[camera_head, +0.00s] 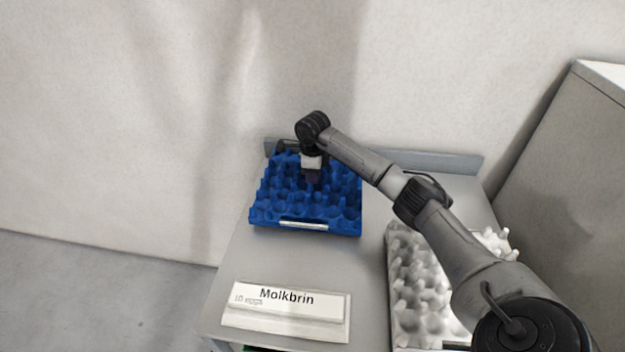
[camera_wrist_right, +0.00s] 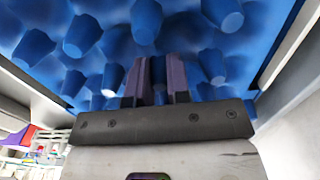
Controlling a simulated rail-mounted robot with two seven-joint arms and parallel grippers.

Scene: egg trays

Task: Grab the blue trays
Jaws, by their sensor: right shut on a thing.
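A blue egg tray (camera_head: 270,208) lies at the far left part of the grey table, near the back lip. Its knobbly surface fills most of the right wrist view (camera_wrist_right: 85,35). My right gripper (camera_head: 312,178) points down into the middle of the tray. Its two dark fingers (camera_wrist_right: 159,75) are shut on the tray, close around a part of it between the cones. The exact part gripped is hidden. My left gripper is in neither view.
A white egg tray (camera_head: 408,285) sits at the table's right, partly under my right arm. A "Molkbrin" sign (camera_head: 286,311) lies at the front left. The table top (camera_head: 350,265) between them is clear. A wall stands behind, and a grey cabinet (camera_head: 575,150) at the right.

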